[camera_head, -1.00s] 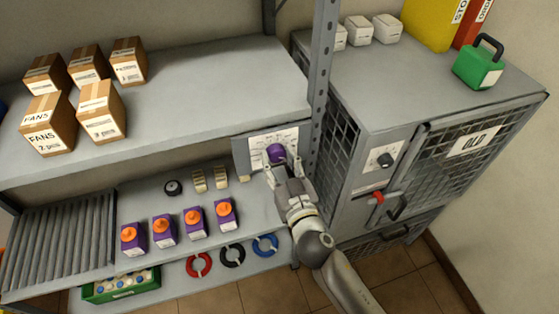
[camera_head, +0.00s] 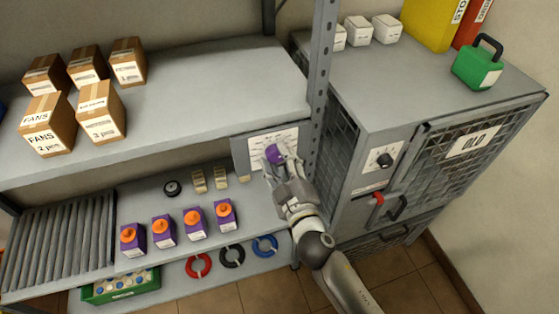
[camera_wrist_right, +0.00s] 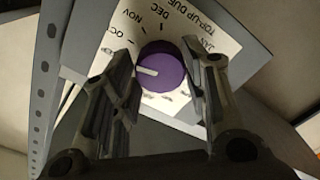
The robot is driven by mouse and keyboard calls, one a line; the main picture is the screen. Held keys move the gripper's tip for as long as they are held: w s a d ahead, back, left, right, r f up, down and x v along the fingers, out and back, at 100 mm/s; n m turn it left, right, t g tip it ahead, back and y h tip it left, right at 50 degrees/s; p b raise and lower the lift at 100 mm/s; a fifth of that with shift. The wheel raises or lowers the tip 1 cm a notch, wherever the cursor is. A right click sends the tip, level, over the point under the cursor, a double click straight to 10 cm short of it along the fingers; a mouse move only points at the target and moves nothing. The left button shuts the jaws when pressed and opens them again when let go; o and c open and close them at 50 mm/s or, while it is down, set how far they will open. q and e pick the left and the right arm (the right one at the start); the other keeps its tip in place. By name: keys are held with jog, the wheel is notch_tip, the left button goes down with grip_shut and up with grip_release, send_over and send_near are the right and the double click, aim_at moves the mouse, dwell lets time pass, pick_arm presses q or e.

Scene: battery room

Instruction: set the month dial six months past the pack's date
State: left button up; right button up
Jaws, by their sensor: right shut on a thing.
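The month dial is a purple knob (camera_wrist_right: 161,71) on a white plate (camera_wrist_right: 185,22) marked TOP-UP DUE. In the head view, the knob (camera_head: 274,153) sits under the shelf beside the upright. My right gripper (camera_wrist_right: 166,78) is shut on the knob, one finger on each side. The knob's white pointer line points left in the wrist view, toward the left finger. OCT, NOV, DEC and JAN show around the top; the label at the pointer is hidden by the finger. Which thing is the pack is unclear, and no date is readable. My left gripper is out of view.
Several purple packs with orange caps (camera_head: 194,222) stand on the lower shelf (camera_head: 190,258). A cage cabinet (camera_head: 372,110) marked OLD, with a black knob (camera_head: 385,160) and red-tipped handle, stands right of my right arm. Boxes (camera_head: 100,112) fill the upper shelf's left.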

jog(key=n, duration=0.5)
jog(key=shift+n+p, duration=0.3)
jog(key=n, duration=0.4)
jog(key=shift+n+p, duration=0.3)
jog(key=shift+p, duration=0.1)
jog(key=n+p, duration=0.1)
jog(key=n, duration=0.3)
jog(key=shift+r+n, duration=0.1)
jog(key=shift+n, duration=0.2)
jog(key=n+p, duration=0.2)
jog(key=n, duration=0.3)
jog(key=n+p, duration=0.2)
jog(key=n, duration=0.3)
jog(key=shift+n, duration=0.4)
jog(key=n+p, duration=0.1)
jog(key=n, duration=0.3)
jog(key=shift+a+n+p, duration=0.1)
jog(key=shift+n+p, duration=0.2)
jog(key=shift+p, duration=0.05)
jog(key=n, duration=0.4)
jog(key=shift+s, duration=0.1)
jog(key=n, duration=0.5)
jog(key=shift+f, duration=0.2)
